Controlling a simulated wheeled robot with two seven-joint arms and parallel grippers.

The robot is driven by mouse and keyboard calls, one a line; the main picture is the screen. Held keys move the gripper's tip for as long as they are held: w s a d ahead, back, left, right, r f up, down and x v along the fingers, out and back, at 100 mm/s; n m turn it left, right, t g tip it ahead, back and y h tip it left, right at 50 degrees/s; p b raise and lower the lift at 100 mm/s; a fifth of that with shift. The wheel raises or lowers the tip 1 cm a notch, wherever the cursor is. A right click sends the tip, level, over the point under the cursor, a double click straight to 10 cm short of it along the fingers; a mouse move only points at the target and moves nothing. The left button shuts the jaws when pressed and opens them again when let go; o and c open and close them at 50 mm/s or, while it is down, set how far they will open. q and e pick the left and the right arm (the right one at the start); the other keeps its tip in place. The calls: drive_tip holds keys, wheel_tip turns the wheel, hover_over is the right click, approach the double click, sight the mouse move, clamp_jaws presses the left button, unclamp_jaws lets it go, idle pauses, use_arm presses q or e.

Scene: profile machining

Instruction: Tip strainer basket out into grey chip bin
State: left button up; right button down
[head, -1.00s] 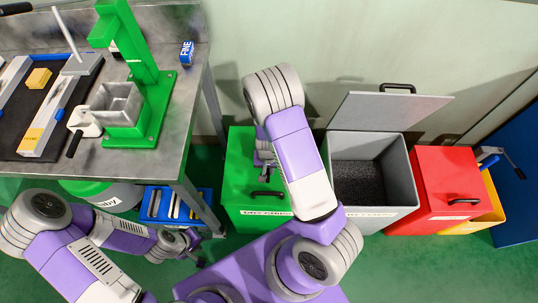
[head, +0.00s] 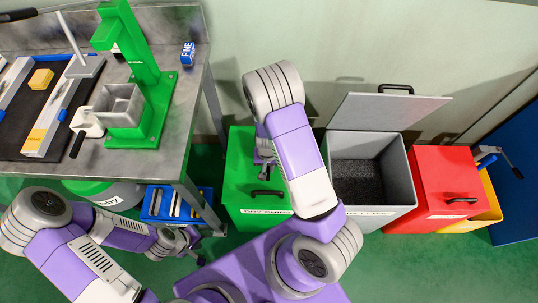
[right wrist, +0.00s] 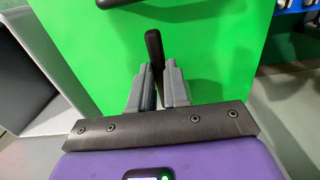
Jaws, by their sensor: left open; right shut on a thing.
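The grey chip bin (head: 402,185) stands right of centre in the head view. Its lid (head: 390,110) is raised and dark granular material lies inside. My right gripper (head: 264,158) is in front of the green bin, partly hidden by my forearm. In the right wrist view, it (right wrist: 158,90) is shut on a black rounded handle (right wrist: 154,48). I cannot tell whether this handle belongs to the strainer basket; no basket body shows there. My left gripper (head: 190,240) is open, low beside the bench, near the blue tray.
A closed green bin (head: 240,165) stands left of the grey bin; red (head: 440,180) and yellow (head: 488,212) bins stand to its right. A steel bench (head: 185,120) carries a green press (head: 150,75) and a square grey cup (head: 120,103). The blue tray (head: 152,205) is below.

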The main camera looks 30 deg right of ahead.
drive_tip(key=shift+r+p, duration=1.45)
drive_tip(key=shift+r, duration=0.1)
drive_tip(key=shift+r+p, duration=1.5)
drive_tip(key=shift+r, duration=0.05)
